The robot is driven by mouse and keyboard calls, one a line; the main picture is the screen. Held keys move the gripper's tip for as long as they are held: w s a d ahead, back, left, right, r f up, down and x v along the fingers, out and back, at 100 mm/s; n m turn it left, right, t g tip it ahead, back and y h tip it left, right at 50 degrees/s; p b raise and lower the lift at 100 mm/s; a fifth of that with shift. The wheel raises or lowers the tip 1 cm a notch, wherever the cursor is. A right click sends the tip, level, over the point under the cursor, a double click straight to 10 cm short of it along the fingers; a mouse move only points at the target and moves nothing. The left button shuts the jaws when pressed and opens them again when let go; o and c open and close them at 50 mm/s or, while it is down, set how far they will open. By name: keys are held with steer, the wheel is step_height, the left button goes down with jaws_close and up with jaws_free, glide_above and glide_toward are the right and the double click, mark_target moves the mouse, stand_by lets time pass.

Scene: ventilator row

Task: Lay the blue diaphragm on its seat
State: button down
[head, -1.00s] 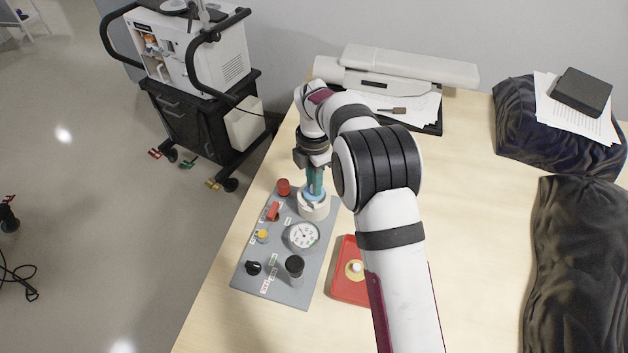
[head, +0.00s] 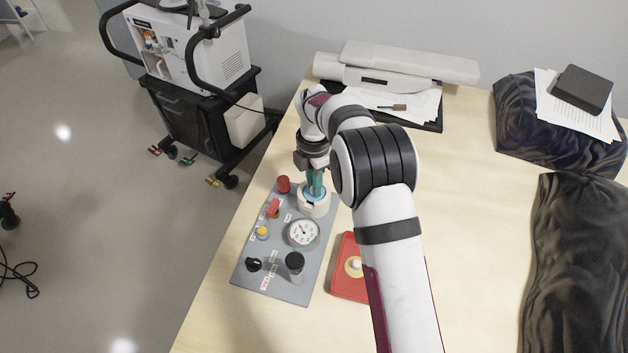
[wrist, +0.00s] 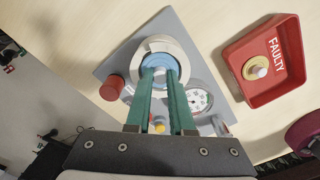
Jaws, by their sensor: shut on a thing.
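The blue diaphragm (wrist: 156,62) is a pale blue disc inside the round white seat housing (wrist: 172,44). My gripper (wrist: 162,76) has its green fingers shut on the diaphragm's raised middle. In the head view the blue rim (head: 316,191) shows at the mouth of the white housing (head: 315,210), below my gripper (head: 315,188). The diaphragm looks roughly level and within the housing's wall. I cannot tell whether its underside touches the seat.
The housing stands on a grey panel (head: 286,278) with a dial gauge (head: 303,233), a red cap (head: 283,184), a yellow button (head: 262,232) and black knobs. A red tray marked FAULTY (wrist: 237,81) holds a tan disc (wrist: 256,68).

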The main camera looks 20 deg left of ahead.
stand_by(0.3)
steer(key=shift+f, duration=0.6)
steer(key=c, duration=0.7)
jaws_free()
steer(key=shift+r, duration=3.5)
